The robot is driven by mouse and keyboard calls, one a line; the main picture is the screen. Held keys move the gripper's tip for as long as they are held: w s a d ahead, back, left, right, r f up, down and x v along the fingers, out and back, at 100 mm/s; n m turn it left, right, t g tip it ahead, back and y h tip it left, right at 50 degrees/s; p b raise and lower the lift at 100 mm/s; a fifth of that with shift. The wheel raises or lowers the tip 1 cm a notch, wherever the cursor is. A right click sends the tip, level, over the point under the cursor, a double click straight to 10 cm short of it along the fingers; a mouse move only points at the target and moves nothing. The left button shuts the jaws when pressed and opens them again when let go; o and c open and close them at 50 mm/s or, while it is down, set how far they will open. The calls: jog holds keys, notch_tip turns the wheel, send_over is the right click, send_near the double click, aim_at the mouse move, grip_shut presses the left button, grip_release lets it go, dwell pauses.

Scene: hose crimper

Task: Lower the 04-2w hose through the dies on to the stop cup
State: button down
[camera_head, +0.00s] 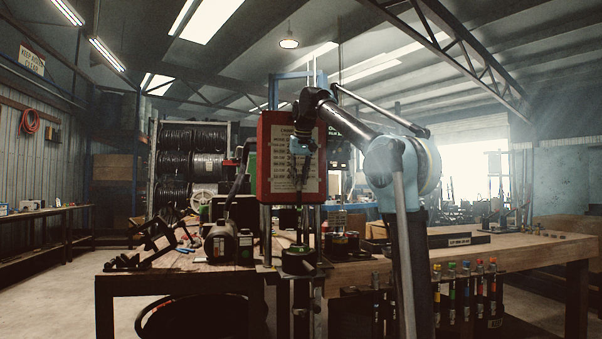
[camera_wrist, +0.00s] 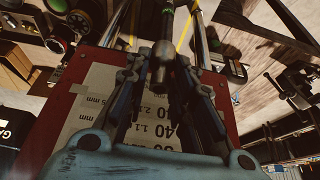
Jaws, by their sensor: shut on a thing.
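My gripper (camera_head: 301,150) points down in front of the red-framed chart in the head view. In the wrist view my gripper (camera_wrist: 165,85) has its two fingers closed in around the hose. The hose (camera_wrist: 163,50) shows a grey metal end with a dark length and a green band beyond it. In the head view the thin dark hose (camera_head: 299,205) hangs about upright below the gripper. The crimper head (camera_head: 298,260), a dark round body on the bench edge, lies under it. The dies and stop cup cannot be made out, nor whether the hose's lower end is inside the dies.
The red-framed chart (camera_head: 264,175) stands close behind my gripper. A dark motor (camera_head: 226,243) sits left of the crimper on the wooden bench (camera_head: 520,252). Bottles with coloured caps (camera_head: 465,285) hang along the bench front. The bench's right part is mostly clear.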

aim_at(299, 234)
notch_tip(299, 234, down, 22)
jog(key=shift+f, duration=0.15)
jog(key=shift+s+f, duration=0.15)
jog(key=shift+s, duration=0.05)
dwell(0.7)
jog(key=shift+s, duration=0.1)
jog(key=c, duration=1.4)
grip_release()
jog(key=shift+o, duration=0.5)
jog(key=shift+w+f, duration=0.25)
jog(key=shift+w, duration=0.05)
jog(key=shift+s+r, duration=0.1)
jog(key=shift+r, duration=0.05)
jog(key=v, duration=1.2)
